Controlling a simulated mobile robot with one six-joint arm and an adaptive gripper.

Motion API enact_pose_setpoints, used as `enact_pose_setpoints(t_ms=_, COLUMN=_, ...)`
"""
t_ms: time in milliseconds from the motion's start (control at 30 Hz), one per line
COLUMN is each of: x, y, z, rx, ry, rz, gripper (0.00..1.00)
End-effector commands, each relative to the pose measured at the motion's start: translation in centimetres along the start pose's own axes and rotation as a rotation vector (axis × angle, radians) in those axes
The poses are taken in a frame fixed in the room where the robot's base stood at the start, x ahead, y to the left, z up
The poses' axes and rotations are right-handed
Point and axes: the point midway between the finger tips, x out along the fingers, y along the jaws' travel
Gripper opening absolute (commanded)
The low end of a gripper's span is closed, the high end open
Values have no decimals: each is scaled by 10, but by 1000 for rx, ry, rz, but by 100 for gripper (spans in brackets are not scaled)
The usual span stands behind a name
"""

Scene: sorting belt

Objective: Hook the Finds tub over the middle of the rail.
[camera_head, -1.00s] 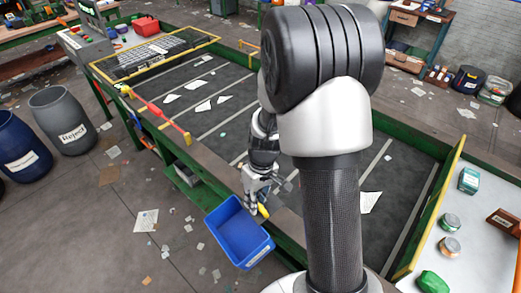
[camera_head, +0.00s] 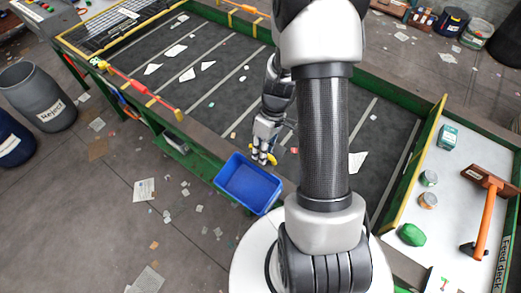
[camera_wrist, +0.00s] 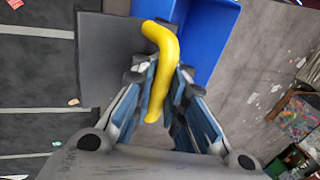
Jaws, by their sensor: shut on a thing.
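The blue tub (camera_head: 236,190) is at the near side of the belt, open side up; it also shows at the top of the wrist view (camera_wrist: 212,35). No label on it is readable now. My gripper (camera_head: 264,158) is above its belt-side edge. In the wrist view my gripper (camera_wrist: 168,105) is shut on the tub's curved yellow handle (camera_wrist: 166,50). The rail (camera_head: 205,140) seems to be the grey-brown ledge along the belt's near side. The tub looks close beside it; I cannot tell whether it touches or hooks over it.
The dark belt (camera_head: 225,95) carries white scraps. A red bar with yellow ends (camera_head: 140,85) lies along its near left side. A white deck (camera_head: 455,205) with a green lump (camera_head: 411,234), tins and a hammer is at right. A Reject bin (camera_head: 38,95) stands left on the littered floor.

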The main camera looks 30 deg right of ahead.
Motion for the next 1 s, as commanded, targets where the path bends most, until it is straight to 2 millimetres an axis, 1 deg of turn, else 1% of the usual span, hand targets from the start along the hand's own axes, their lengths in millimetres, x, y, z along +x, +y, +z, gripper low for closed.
enact_pose_setpoints(t_ms=33, x=7, y=1, z=1, rx=0, ry=-2, rz=-2, gripper=0)
enact_pose_setpoints(t_ms=633, x=67, y=18, z=3, rx=-1, ry=-9, rz=-4, gripper=0)
enact_pose_setpoints(t_ms=767, x=74, y=19, z=3, rx=-2, ry=-9, rz=-7, gripper=0)
enact_pose_setpoints(t_ms=1000, x=71, y=21, z=1, rx=-1, ry=-4, rz=-2, gripper=0)
